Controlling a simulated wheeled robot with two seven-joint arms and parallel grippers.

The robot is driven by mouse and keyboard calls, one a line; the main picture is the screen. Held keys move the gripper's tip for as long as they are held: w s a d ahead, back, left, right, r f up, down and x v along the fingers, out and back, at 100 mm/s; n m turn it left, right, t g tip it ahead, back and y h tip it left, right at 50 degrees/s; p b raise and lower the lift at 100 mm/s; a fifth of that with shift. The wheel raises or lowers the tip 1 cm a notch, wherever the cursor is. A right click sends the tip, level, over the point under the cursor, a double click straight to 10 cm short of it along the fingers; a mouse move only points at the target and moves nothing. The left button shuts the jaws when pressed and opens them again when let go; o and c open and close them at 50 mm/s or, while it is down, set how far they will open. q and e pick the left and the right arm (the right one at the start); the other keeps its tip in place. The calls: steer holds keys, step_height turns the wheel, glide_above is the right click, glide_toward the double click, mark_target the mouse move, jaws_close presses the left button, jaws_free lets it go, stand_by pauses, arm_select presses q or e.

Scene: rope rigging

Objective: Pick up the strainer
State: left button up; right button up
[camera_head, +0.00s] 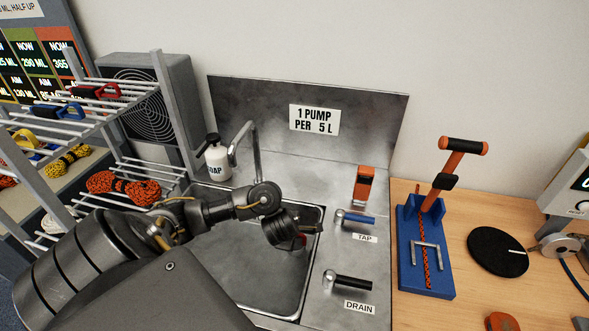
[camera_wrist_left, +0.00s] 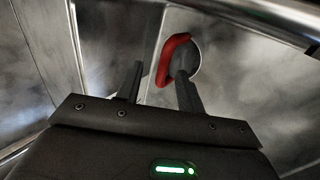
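The strainer appears as a grey round piece with a curved red handle (camera_wrist_left: 172,55) in the left wrist view. Its red part shows as a small patch at my gripper in the head view (camera_head: 302,243). My left gripper (camera_wrist_left: 159,71) is open, with its fingers apart and pointing at the strainer. The red handle lies between the fingertips, closer to the right finger, which covers part of the grey piece. I cannot tell whether that finger touches it. In the head view my left gripper (camera_head: 289,236) is in the sink area, hiding most of the strainer. My right gripper is out of view.
The metal sink (camera_head: 215,272) has a faucet (camera_head: 256,150) behind my arm. A soap bottle (camera_head: 216,160) stands at its back left. A tap lever (camera_head: 357,217) and drain lever (camera_head: 350,282) are on the right. A wire rack (camera_head: 165,90) stands at left.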

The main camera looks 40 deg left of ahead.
arm_select(q)
steer(key=b, duration=0.4)
glide_above(296, 246)
steer(key=f, duration=0.4)
steer(key=shift+s+f, duration=0.15)
steer(key=shift+s, duration=0.1)
steer(key=shift+w+f, duration=0.15)
steer(key=shift+w, duration=0.05)
jaws_close()
